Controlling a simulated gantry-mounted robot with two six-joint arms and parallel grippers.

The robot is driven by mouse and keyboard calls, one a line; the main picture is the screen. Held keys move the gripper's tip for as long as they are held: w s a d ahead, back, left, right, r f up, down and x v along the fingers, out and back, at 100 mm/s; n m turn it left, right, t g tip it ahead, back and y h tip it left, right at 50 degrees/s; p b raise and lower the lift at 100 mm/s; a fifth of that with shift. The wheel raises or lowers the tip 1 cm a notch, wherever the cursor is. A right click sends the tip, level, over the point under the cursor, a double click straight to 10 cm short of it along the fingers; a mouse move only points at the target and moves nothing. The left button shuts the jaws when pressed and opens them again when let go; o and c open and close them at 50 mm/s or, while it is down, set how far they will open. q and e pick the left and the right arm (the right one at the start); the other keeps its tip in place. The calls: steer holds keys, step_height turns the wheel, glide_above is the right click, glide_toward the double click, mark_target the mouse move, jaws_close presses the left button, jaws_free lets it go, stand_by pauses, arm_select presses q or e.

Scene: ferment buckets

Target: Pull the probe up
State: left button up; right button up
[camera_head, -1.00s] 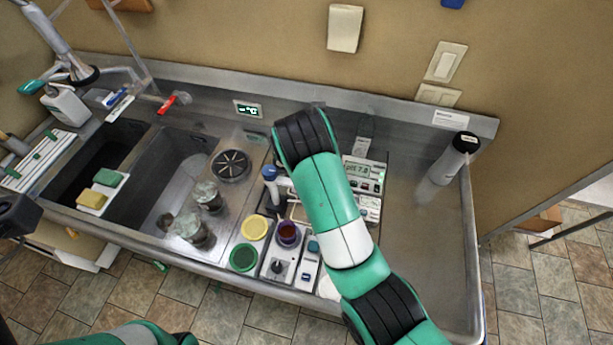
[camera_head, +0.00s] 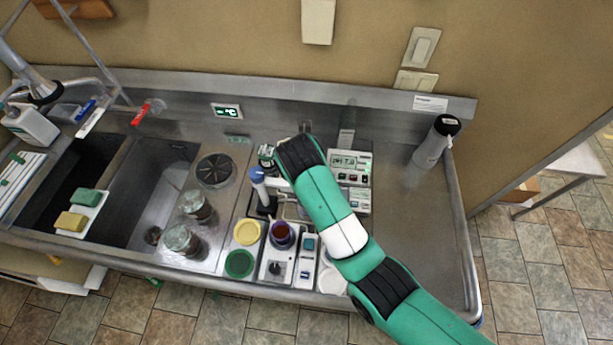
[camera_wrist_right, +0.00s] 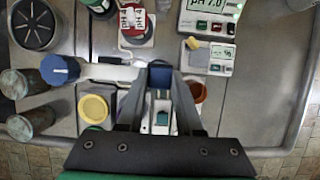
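A probe stand with a blue-topped post (camera_head: 257,175) stands on the counter left of my right arm; its blue top (camera_wrist_right: 60,70) also shows in the right wrist view. A pale arm (camera_wrist_right: 108,72) runs from the post to a blue piece (camera_wrist_right: 160,77), which looks like the probe's top. My right gripper (camera_wrist_right: 160,85) has its fingers on either side of this blue piece. Whether they press on it cannot be told. The probe's lower part is hidden. In the head view my right arm hides the gripper and probe. My left gripper is out of view.
A pH meter (camera_head: 346,165) stands at the back. A dark red cup (camera_head: 281,235), a yellow lid (camera_head: 246,232) and a green lid (camera_head: 239,263) lie in front. Two jars (camera_head: 183,240) stand left, by the sink. A bottle (camera_head: 437,140) stands right; the counter around it is clear.

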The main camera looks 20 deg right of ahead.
jaws_close()
stand_by(1.0)
